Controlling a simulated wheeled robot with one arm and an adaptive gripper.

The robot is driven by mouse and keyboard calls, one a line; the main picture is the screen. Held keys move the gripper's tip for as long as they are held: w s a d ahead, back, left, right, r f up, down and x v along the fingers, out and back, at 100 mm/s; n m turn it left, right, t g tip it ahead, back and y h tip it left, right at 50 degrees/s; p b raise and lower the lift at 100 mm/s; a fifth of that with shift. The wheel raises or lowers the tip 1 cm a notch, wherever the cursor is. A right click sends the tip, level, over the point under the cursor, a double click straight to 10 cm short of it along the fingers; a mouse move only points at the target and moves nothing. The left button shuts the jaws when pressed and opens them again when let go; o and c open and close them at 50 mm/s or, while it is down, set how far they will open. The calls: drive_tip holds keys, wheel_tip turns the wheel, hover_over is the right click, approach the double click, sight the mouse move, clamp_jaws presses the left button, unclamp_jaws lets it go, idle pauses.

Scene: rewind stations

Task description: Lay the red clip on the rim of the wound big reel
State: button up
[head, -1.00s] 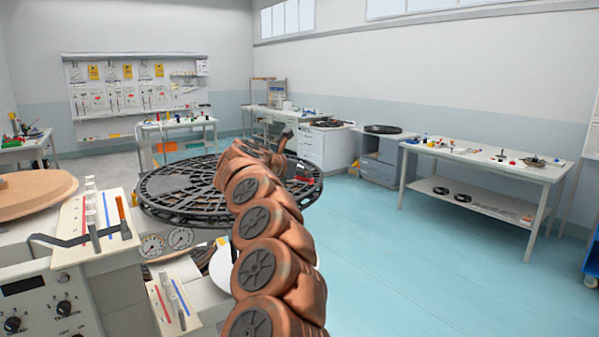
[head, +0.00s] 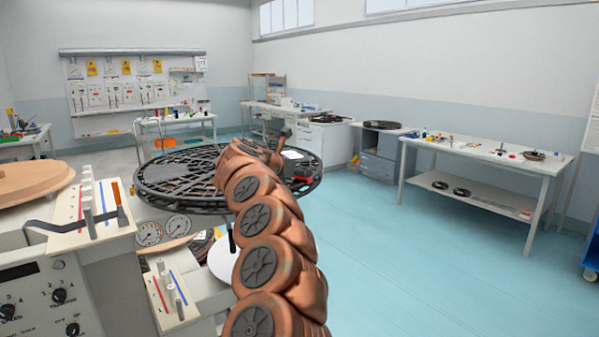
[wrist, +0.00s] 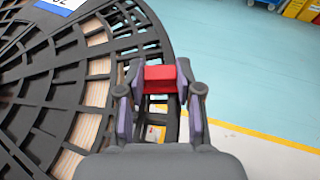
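The big reel (head: 165,178) is a wide black spoked disc lying flat on the machine. Pale copper-toned winding shows through its slots in the wrist view (wrist: 98,67). My gripper (wrist: 161,82) is at the reel's outer rim, its two fingers on either side of the red clip (wrist: 160,78). The fingertips appear to touch the clip's sides. The clip lies over the rim; I cannot tell whether it rests on it. In the head view the red clip (head: 301,179) shows as a small red spot at the reel's right edge, and my arm hides part of the reel.
A machine panel (head: 60,297) with knobs and gauges stands at the left, near a wooden disc (head: 30,182). A white workbench (head: 480,160) with small parts stands at the right. The blue floor (head: 400,260) between is clear.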

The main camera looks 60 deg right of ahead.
drive_tip(key=o, duration=0.5)
drive_tip(key=v, duration=1.2)
idle(0.6)
